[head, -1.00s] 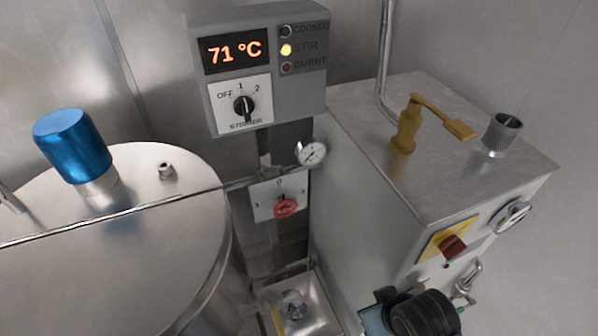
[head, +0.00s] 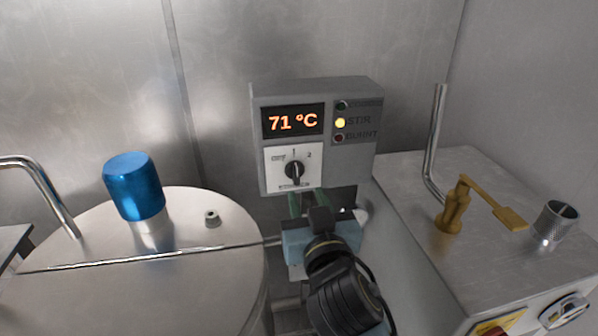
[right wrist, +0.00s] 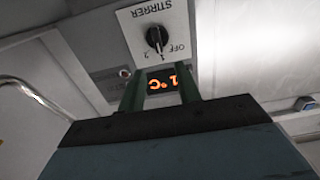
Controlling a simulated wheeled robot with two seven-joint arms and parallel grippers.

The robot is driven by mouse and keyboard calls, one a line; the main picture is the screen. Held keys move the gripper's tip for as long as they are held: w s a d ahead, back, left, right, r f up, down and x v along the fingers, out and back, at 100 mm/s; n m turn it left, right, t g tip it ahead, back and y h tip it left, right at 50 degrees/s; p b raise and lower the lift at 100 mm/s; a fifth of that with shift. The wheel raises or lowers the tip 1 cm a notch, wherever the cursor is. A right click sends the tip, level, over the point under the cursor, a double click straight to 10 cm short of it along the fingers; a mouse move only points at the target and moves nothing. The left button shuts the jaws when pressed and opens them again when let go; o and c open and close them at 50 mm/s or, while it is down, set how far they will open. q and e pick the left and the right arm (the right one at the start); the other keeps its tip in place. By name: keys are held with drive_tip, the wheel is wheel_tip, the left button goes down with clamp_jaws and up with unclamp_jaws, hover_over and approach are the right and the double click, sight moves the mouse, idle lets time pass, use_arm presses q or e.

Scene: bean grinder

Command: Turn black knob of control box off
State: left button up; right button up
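The grey control box (head: 350,172) hangs on the back wall, with an orange display reading 71 °C (head: 293,121). Its black knob (head: 294,172) is on a white plate and appears to point near the 1 mark. The right wrist view shows the knob (right wrist: 157,38) upside down, beyond my fingertips. My right gripper (head: 308,202) is just below the box, fingers pointing towards it. In the right wrist view its two green fingers (right wrist: 160,74) are apart with nothing between them, and the knob is not touched. My left gripper is not in view.
A steel vessel (head: 150,290) with a blue cap (head: 134,186) stands at left. A metal cabinet (head: 400,195) with a yellow lever (head: 485,205) and upright pipe stands at right. The yellow STIR light (head: 340,123) is lit.

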sight(297, 171)
drive_tip(key=w, duration=0.2)
drive_tip(key=w+a, duration=0.1)
drive_tip(key=w, duration=0.2)
drive_tip(key=w+p, duration=0.1)
drive_tip(key=w, duration=0.2)
drive_tip(key=shift+a, duration=0.3)
clamp_jaws()
